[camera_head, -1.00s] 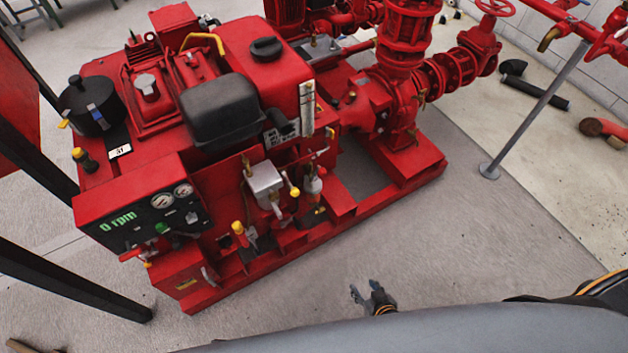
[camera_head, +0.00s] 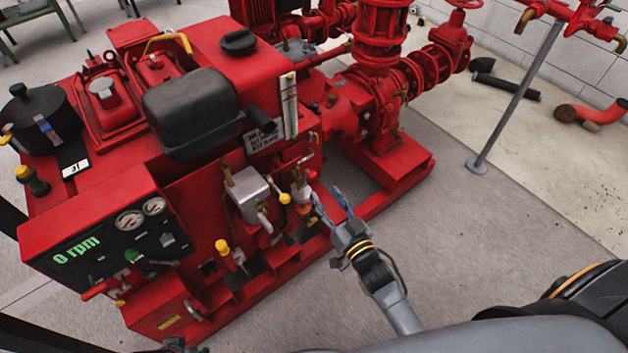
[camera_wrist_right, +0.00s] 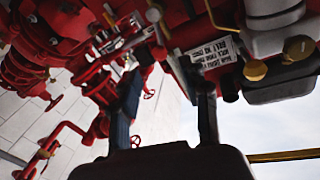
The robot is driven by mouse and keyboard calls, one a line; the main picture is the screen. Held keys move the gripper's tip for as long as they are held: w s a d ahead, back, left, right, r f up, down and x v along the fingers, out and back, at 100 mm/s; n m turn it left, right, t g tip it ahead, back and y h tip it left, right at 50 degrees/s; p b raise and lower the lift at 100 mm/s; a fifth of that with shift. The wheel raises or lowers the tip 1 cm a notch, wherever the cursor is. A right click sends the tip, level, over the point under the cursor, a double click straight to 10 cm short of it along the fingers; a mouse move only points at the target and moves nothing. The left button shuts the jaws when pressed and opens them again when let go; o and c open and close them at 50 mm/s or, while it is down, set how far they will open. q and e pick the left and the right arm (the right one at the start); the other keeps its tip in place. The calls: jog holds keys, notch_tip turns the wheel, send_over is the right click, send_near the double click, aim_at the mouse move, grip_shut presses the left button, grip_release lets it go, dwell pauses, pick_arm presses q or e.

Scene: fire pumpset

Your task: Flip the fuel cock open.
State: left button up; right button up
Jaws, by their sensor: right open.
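My right gripper (camera_head: 329,203) is open and empty in front of the red pumpset, its fingers pointing at the fittings under the fuel tank (camera_head: 263,75). A small brass fitting (camera_head: 314,138) below the tank's sight gauge looks like the fuel cock, but its lever position is too small to tell. The right wrist view shows the open fingers (camera_wrist_right: 168,88) apart, with brass fittings (camera_wrist_right: 154,16) beyond them; I cannot tell which one is the cock. No contact is visible. A dark piece at the bottom edge, perhaps my left gripper (camera_head: 175,344), is mostly cut off.
A filter bowl (camera_head: 300,188), a grey box (camera_head: 247,192) and yellow-capped fittings crowd the engine side. The control panel (camera_head: 115,235) reads 0 rpm. A support post (camera_head: 515,95) stands to the right.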

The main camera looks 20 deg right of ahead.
aim_at(314, 179)
pick_arm(q)
jog(key=v, duration=0.3)
jog(key=b+v, duration=0.1)
jog(key=shift+w+r, duration=0.3)
pick_arm(e)
jog(key=w, duration=0.4)
jog(key=w+a, duration=0.1)
jog(key=w, duration=0.2)
jog(key=shift+a+f, duration=0.1)
grip_shut()
